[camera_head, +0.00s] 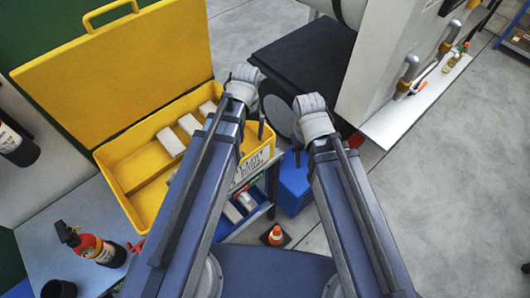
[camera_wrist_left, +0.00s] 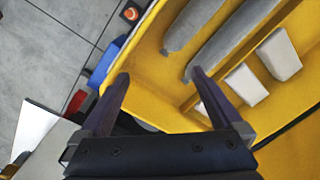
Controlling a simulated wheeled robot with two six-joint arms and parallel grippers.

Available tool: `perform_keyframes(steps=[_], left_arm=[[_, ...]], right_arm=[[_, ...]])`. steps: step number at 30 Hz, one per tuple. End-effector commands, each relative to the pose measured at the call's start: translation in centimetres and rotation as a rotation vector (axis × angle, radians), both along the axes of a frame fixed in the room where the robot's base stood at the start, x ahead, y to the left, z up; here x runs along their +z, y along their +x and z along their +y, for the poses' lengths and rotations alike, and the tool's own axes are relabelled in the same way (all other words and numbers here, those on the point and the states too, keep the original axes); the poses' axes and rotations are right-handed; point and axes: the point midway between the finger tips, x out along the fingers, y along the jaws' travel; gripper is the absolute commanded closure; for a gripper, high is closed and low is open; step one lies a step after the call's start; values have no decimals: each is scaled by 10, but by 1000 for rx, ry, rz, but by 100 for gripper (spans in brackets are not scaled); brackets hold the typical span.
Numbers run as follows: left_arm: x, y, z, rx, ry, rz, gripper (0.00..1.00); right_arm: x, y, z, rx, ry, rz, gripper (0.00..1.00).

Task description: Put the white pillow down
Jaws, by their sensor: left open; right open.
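Several white pillows lie in the open yellow bin. In the head view one lies at the far end of the row (camera_head: 207,108), one in the middle (camera_head: 189,124) and one nearer (camera_head: 171,141). In the left wrist view two show clearly, one at the right (camera_wrist_left: 278,54) and one lower (camera_wrist_left: 246,84); I cannot tell which one the task means. My left gripper (camera_head: 257,122) is over the bin's right edge, its fingers (camera_wrist_left: 160,76) apart with nothing between them. My right gripper (camera_head: 298,152) is open and empty, right of the bin, its fingertips partly hidden.
The yellow bin (camera_head: 119,160) has its lid raised at the back and also holds long grey rolls (camera_wrist_left: 235,38). A blue box (camera_head: 291,185) and an orange cone (camera_head: 276,236) stand below. A black-topped block (camera_head: 310,55) lies ahead.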

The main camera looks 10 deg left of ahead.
Motion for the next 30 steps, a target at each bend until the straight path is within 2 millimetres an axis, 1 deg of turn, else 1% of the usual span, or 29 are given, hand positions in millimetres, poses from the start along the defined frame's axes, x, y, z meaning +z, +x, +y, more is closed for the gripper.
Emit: perform_keyframes(steps=[1, 3, 6, 9, 13, 30], left_arm=[[0, -21, -20, -85, 5, 5, 0], [0, -38, -38, -180, 12, 11, 0], [0, -57, -57, -290, 21, 20, 0], [1, -70, -68, -360, 28, 25, 0], [1, -76, -75, -400, 30, 28, 0], [1, -75, -75, -401, 30, 28, 0]], right_arm=[[0, 0, 0, 0, 0, 0, 50], [0, 0, 0, 0, 0, 0, 50], [0, 0, 0, 0, 0, 0, 50], [0, 0, 0, 0, 0, 0, 50], [0, 0, 0, 0, 0, 0, 50], [0, 0, 0, 0, 0, 0, 50]])
